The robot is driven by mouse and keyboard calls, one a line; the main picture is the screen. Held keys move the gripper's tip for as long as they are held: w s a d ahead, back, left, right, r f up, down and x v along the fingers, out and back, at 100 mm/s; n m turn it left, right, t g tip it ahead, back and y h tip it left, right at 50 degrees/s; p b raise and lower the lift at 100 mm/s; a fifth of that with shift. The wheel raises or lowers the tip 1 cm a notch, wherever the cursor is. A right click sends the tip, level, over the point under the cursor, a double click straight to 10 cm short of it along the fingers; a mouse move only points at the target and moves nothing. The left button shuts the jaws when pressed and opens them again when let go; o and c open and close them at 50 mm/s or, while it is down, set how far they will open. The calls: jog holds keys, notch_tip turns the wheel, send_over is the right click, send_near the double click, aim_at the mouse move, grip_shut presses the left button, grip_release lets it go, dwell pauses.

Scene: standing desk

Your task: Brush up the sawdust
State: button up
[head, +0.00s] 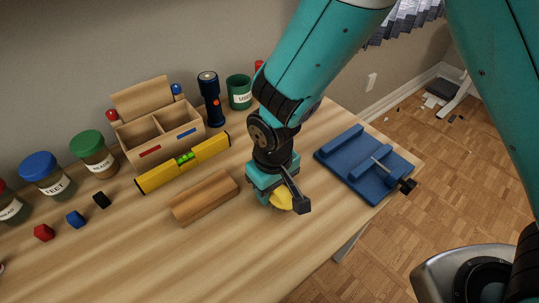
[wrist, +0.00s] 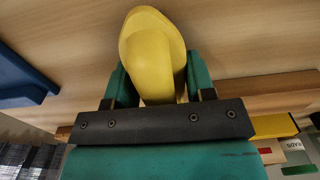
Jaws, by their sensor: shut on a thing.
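My gripper (head: 274,187) points down over the middle of the desk, just right of a wooden block. It is shut on a smooth, rounded yellow thing (head: 282,200), which may be the brush; no bristles show. In the wrist view the yellow thing (wrist: 152,45) sits between the two green fingers, with its wider end beyond them. Whether it touches the desk I cannot tell. I can make out no sawdust in either view.
The wooden block (head: 204,197) lies close by on the left. Behind it are a yellow level (head: 184,162), a wooden organizer (head: 159,127), a dark torch (head: 211,100) and a green cup (head: 240,92). A blue board (head: 358,160) lies right. Jars (head: 46,175) stand left. The front desk is clear.

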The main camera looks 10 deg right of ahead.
notch_tip(320, 180, up, 3)
jog(key=shift+s+r+p, duration=0.1)
jog(key=shift+p, duration=0.2)
notch_tip(320, 180, up, 5)
jog(key=p, duration=0.5)
jog(key=shift+d, duration=0.1)
